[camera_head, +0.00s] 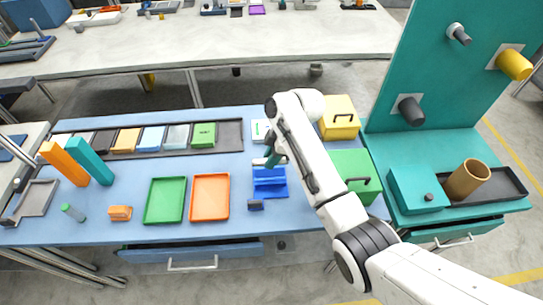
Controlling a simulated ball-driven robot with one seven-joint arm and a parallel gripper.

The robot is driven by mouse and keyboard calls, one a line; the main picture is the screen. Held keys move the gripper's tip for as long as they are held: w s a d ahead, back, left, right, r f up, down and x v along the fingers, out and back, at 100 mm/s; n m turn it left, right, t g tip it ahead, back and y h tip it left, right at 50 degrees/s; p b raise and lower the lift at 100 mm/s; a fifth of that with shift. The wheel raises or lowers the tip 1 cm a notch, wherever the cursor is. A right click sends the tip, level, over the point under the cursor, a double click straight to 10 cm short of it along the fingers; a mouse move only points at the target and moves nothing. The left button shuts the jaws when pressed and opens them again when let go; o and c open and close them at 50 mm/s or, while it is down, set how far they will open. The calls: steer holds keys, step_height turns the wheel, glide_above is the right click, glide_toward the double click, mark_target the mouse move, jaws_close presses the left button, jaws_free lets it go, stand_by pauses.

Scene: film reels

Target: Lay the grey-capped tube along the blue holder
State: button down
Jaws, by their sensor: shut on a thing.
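The blue holder (270,190) stands on the blue table, right of the orange tray. My gripper (264,161) is just above the back of the holder, partly hidden behind my white arm. It is shut on a dark teal, tube-like thing (273,160), which I take for the grey-capped tube. It looks tilted and its cap cannot be made out. Whether it touches the holder I cannot tell. Another small tube (73,212), grey with a green end, lies at the table's left front.
Green (165,201) and orange (210,197) trays lie left of the holder. A small dark blue block (256,205) is in front of it. Yellow (340,118) and green (352,170) boxes stand right. Tall orange (64,163) and teal (91,161) blocks stand far left.

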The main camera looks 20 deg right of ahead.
steer(key=shift+f+b, duration=1.9)
steer(key=shift+f, duration=0.75)
steer(key=c, duration=0.8)
jaws_free()
steer(key=shift+c, duration=0.2)
steer(key=v, duration=1)
steer(key=shift+d+r+b, duration=0.1)
steer(key=shift+r+b, duration=0.3)
